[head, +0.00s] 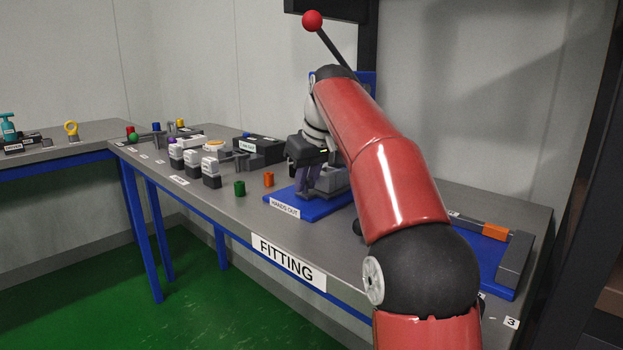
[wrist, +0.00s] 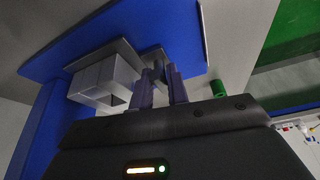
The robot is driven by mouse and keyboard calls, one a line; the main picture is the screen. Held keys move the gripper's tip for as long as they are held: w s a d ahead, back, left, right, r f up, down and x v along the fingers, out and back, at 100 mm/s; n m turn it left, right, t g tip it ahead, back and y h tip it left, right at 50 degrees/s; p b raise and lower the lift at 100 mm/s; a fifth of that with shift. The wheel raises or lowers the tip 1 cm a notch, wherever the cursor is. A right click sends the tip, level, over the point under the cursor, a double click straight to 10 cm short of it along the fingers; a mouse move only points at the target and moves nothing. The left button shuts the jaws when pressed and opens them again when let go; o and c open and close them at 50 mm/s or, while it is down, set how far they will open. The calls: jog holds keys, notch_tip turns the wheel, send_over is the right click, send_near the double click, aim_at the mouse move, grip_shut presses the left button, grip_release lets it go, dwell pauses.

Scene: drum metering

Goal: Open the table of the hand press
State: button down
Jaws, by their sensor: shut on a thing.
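The hand press stands on the fitting bench, with a blue base (head: 312,210) labelled HANDS OUT and a lever ending in a red ball (head: 312,20). Its grey table (head: 332,182) sits low over the base, partly hidden by my gripper (head: 307,185). In the wrist view, the table shows as a grey plate with a hollow grey block (wrist: 98,82) on it. My gripper (wrist: 161,80) is shut on a small grey part at the table's edge, which looks like its handle; the fingers mostly cover it.
A green cylinder (head: 239,188) and an orange cylinder (head: 269,180) stand just left of the press. Several white-topped blocks (head: 193,160) and a dark box (head: 262,147) are farther left. A blue plate with an orange block (head: 495,232) lies to the right.

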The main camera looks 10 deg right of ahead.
jog(key=s+a, duration=0.1)
jog(key=a, duration=0.1)
jog(key=s+a, duration=0.2)
jog(key=s+a+b, duration=0.1)
jog(key=a, duration=0.1)
jog(key=shift+s+a, duration=0.15)
jog(key=shift+a, duration=0.05)
jog(key=c, duration=1.7)
grip_release()
jog(key=p+v, duration=0.1)
jog(key=v, duration=0.6)
jog(key=shift+s+r+p, duration=0.2)
jog(key=shift+r+p, duration=0.15)
